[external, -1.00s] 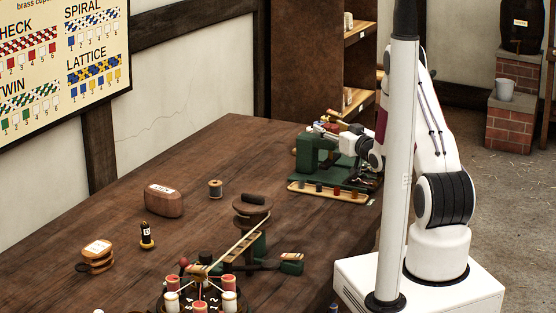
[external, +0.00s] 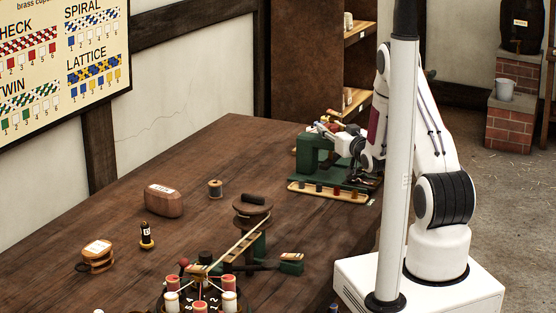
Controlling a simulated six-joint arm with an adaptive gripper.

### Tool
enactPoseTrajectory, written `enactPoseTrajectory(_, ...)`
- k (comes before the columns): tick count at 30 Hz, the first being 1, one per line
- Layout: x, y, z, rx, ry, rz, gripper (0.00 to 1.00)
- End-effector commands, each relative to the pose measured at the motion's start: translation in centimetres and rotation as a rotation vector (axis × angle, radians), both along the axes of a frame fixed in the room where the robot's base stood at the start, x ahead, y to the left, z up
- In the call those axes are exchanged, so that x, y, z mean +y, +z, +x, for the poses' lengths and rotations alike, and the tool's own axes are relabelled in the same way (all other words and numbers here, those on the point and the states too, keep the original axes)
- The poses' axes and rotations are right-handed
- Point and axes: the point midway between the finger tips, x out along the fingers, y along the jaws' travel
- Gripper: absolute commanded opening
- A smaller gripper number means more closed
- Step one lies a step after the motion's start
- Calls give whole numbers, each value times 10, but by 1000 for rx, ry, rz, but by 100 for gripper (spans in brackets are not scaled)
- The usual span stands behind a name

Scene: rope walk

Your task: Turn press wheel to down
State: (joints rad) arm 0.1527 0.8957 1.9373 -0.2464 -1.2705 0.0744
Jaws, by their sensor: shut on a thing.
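The green press (external: 312,158) stands at the far right end of the bench. The press wheel is at its top, mostly hidden behind my gripper; a small reddish-tan part (external: 335,114) shows just above. My gripper (external: 328,133) is at the top of the press, reaching in from the right. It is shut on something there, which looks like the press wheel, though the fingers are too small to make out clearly. The wheel's angle cannot be read from this view.
Nearer are a spool (external: 215,189), a brown wooden block (external: 164,200), a small dark bottle (external: 147,236) and a round braiding stand with bobbins (external: 229,301).

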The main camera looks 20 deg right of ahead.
Motion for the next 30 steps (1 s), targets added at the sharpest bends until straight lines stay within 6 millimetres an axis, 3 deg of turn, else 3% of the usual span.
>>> enactPoseTrajectory(30, 2, 1, 1, -3, -447, 1, 12)
